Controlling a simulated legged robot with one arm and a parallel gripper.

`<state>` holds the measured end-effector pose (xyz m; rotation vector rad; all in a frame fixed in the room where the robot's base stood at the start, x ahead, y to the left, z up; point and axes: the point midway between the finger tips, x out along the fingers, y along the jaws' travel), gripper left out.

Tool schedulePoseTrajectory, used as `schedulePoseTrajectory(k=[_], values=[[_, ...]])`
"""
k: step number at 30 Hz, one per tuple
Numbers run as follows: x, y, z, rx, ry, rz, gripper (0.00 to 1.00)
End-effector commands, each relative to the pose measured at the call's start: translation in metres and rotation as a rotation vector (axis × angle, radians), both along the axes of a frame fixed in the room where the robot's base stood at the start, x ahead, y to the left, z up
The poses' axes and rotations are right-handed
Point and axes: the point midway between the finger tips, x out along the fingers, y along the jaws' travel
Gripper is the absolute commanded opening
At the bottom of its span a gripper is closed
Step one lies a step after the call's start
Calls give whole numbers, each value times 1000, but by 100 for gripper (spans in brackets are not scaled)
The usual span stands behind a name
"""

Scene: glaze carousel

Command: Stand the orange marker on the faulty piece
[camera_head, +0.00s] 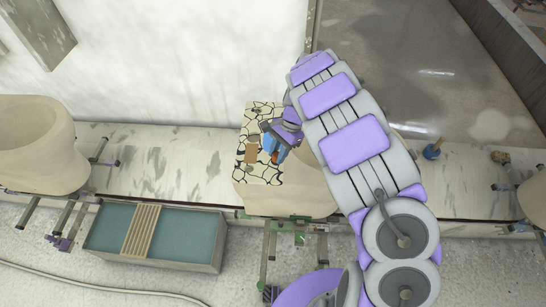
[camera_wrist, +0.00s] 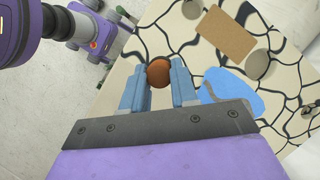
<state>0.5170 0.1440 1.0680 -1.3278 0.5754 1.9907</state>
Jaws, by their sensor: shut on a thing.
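The piece in front of me (camera_head: 285,203) is beige, and its flat top carries black crack-like lines (camera_head: 262,112). The cracked surface fills much of the wrist view (camera_wrist: 150,35). My gripper (camera_head: 276,150) is over this top. In the wrist view its blue fingers (camera_wrist: 159,85) are shut on the orange marker (camera_wrist: 159,72), whose round orange-brown end shows between the tips. In the head view only a small orange bit of the marker (camera_head: 275,157) shows. I cannot tell whether its lower end touches the surface. My arm hides the piece's right side.
On the cracked top are a brown rectangle (camera_wrist: 226,37), a blue patch (camera_wrist: 232,90) and round grey spots (camera_wrist: 257,65). A plain beige piece (camera_head: 35,150) stands left, another (camera_head: 537,200) at the right edge. A blue object (camera_head: 432,151) sits on the ledge. A teal-filled trough (camera_head: 185,235) is below.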

Motion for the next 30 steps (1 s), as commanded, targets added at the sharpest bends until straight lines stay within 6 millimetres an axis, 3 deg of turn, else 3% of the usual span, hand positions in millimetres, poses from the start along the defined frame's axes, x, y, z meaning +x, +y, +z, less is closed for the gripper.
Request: schedulePoseTrajectory(k=[6, 12, 19, 20, 30], values=[[3, 22, -2, -7, -2, 6, 0], [2, 22, -33, -8, 4, 3, 0], [3, 16, -38, -4, 4, 2, 0], [3, 15, -38, -4, 4, 2, 29], [3, 17, -37, -4, 2, 3, 60]])
